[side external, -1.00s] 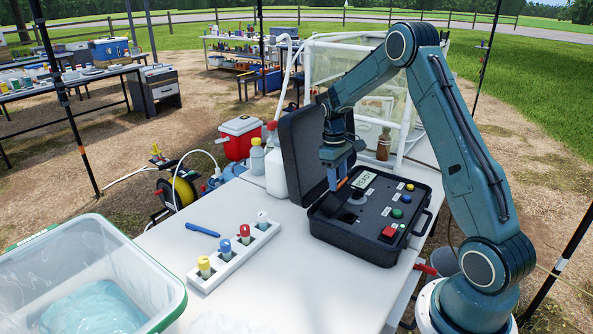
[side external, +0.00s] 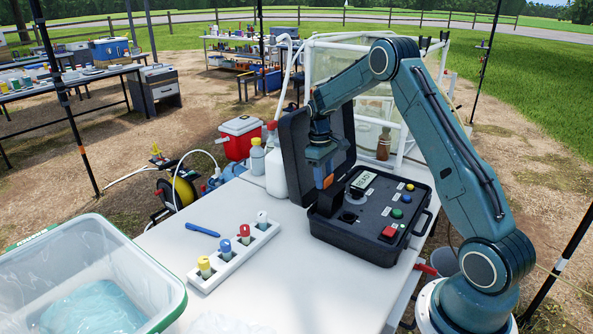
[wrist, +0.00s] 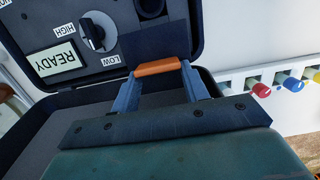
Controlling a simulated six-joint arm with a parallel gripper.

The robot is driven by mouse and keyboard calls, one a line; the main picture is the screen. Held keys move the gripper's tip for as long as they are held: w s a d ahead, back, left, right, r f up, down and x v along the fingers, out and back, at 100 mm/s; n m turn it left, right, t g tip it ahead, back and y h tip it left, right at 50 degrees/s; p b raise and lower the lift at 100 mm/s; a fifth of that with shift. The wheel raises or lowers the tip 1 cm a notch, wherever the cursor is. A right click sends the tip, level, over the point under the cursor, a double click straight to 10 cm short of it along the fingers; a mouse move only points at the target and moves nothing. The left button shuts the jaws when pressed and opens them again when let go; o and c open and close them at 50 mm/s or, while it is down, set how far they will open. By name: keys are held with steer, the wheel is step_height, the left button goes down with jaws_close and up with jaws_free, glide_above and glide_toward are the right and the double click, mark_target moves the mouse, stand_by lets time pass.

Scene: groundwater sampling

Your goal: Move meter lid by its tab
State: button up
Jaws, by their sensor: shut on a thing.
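The meter is a black case (side external: 385,250) standing open on the white table, with its panel facing up. In the wrist view its READY display (wrist: 55,62) and a dial (wrist: 95,34) show. My gripper (side external: 328,178) is over the left part of the panel, pointing down. Its two blue fingers are shut on an orange tab (wrist: 157,68), one at each end. A dark square piece, seemingly the meter lid (wrist: 157,43), shows at the tab beside a round port (wrist: 150,6). I cannot tell whether it touches the panel.
The case's tall cover (side external: 288,150) stands upright close behind my gripper. A white rack (side external: 236,258) with several coloured-cap vials and a blue pen (side external: 202,230) lie left of the case. A clear bin (side external: 90,285) is at front left. The table between is clear.

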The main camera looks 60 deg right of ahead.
steer(key=shift+w, duration=0.1)
steer(key=o, duration=1.4)
step_height(320, 180, up, 14)
steer(key=w, duration=0.1)
steer(key=shift+w+f, duration=0.15)
steer(key=shift+w, duration=0.25)
steer(key=shift+a, duration=0.1)
